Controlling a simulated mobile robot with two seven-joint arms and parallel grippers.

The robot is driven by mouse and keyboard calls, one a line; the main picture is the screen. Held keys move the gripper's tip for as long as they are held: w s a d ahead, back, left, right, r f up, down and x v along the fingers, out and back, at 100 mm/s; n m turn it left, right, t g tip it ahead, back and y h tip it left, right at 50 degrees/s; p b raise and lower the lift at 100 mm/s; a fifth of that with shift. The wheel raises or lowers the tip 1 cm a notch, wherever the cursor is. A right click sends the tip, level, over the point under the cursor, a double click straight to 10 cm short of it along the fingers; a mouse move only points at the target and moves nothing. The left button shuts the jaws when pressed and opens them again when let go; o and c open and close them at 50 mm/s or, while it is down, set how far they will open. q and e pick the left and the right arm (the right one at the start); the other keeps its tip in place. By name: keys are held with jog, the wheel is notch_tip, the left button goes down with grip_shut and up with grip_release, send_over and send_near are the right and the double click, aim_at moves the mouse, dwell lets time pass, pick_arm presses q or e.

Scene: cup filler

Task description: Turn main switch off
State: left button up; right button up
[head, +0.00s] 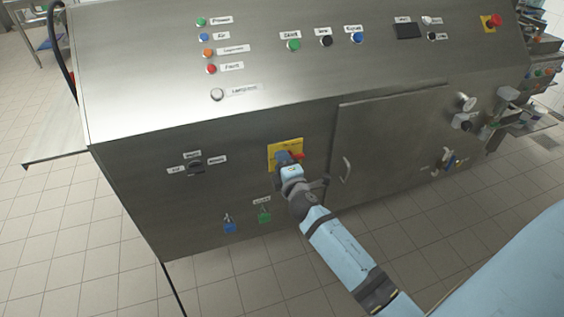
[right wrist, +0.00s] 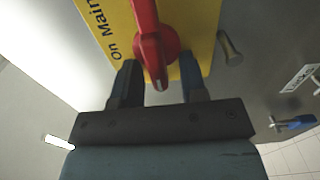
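The main switch is a red rotary handle (right wrist: 152,50) on a yellow plate (right wrist: 188,28) with black lettering that partly reads "on Main". In the head view the yellow plate (head: 276,146) is on the machine's front panel, and a bit of the red handle (head: 300,156) shows beside my right gripper (head: 284,159). In the right wrist view the right gripper (right wrist: 158,72) is open, with one dark finger on each side of the handle's near end. I cannot tell whether the fingers touch it. My left gripper is out of view.
A selector knob (head: 195,164) is left of the plate. Blue (head: 230,227) and green (head: 264,215) fittings are below it. A closed cabinet door (head: 400,140) with a handle (head: 346,169) is to the right. Buttons line the sloped panel above. Tiled floor (head: 60,230) is clear at left.

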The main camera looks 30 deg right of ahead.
pick_arm(q)
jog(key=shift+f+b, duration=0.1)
jog(key=shift+b, duration=0.5)
pick_arm(e)
jog(key=v, duration=1.3)
jog(key=shift+s, duration=0.25)
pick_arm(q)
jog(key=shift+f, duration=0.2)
pick_arm(e)
jog(key=shift+a, duration=0.15)
jog(key=s+a+f+m+g+y, duration=0.7)
jog(key=s+a+f+m, duration=0.6)
jog(key=s, duration=0.1)
pick_arm(q)
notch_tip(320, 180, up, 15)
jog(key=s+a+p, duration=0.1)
jog(key=p, duration=1.8)
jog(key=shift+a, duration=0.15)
pick_arm(e)
notch_tip(320, 180, up, 15)
jog(key=s, duration=0.1)
jog(key=shift+d+n, duration=0.3)
jog(key=shift+d, duration=0.2)
jog(key=shift+r, duration=0.2)
